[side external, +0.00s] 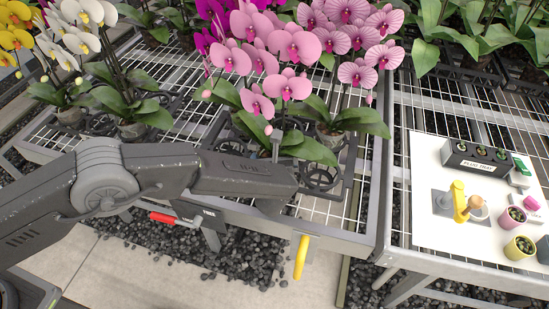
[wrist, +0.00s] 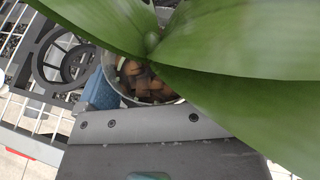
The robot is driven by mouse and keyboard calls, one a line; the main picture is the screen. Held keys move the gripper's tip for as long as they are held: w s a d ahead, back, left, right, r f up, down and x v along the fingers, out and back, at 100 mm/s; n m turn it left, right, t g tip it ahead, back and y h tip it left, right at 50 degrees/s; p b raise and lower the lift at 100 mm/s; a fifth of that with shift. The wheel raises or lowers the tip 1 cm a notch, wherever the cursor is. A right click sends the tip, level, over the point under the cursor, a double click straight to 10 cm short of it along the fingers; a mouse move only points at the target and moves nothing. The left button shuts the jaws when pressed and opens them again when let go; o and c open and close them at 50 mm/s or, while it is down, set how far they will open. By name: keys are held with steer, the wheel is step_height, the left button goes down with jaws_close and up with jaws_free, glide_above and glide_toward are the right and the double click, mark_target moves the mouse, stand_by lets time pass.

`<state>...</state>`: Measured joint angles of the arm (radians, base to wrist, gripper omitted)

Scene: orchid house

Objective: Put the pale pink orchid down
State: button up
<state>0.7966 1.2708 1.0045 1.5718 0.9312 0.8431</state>
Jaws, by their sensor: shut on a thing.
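The pale pink orchid (side external: 293,44) stands roughly upright at the front of the mesh bench, its broad green leaves (side external: 309,151) spreading over my gripper (side external: 276,147). In the wrist view its leaves (wrist: 230,35) cover the upper right, and its pot (wrist: 168,97) with brown bark shows against my gripper. A blue finger pad (wrist: 99,91) presses the pot's left side; the other finger is hidden under a leaf. My gripper is shut on the pot. A black ring carrier (side external: 322,183) lies around and below it; I cannot tell whether the pot touches it.
Striped pink orchids (side external: 357,73) stand close behind on the right, white and yellow orchids (side external: 82,43) at the left. An empty carrier ring (wrist: 50,62) is left of the pot. A white board (side external: 433,229) with a black box (side external: 478,157) and small pots is at right.

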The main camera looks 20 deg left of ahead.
steer(key=shift+r, duration=0.1)
steer(key=o, duration=0.9)
steer(key=shift+f, duration=0.2)
steer(key=shift+o, duration=0.2)
steer(key=shift+r, duration=0.1)
steer(key=shift+s+d+r, duration=0.1)
steer(key=shift+s+r, duration=0.05)
steer(key=shift+r, duration=0.05)
steer(key=v, duration=1.1)
steer(key=shift+s, duration=0.3)
